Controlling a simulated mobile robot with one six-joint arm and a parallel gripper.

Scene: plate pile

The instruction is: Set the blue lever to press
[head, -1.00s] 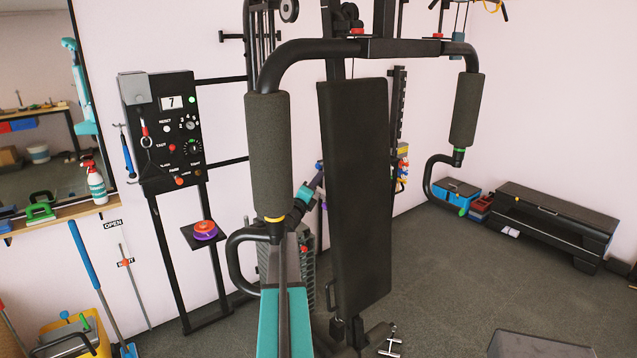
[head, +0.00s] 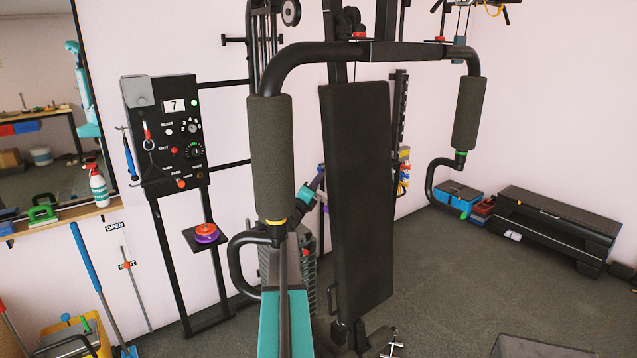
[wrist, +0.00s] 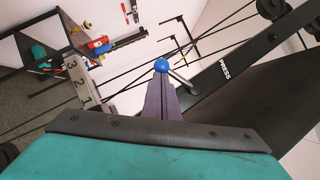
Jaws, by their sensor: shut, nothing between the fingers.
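The blue lever shows in the wrist view as a round blue knob (wrist: 161,65) on a short metal rod. The rod runs down and right to a black beam (wrist: 205,88) with the white word PRESS (wrist: 224,72) on it. My gripper (wrist: 161,78) is shut and empty, its purple-grey fingers pointing at the knob. The fingertips appear right at the knob's lower edge; I cannot tell whether they touch it. In the head view my teal arm reaches up behind the foam-padded handle, and the fingertips and lever are not clear there.
A black backrest (head: 357,200) stands right of my arm, with a foam handle (head: 271,150) in front. A control panel (head: 165,130) is at the left. In the wrist view, a numbered plate (wrist: 80,85) and thin black bars lie left of the knob. Open floor (head: 450,280) lies right.

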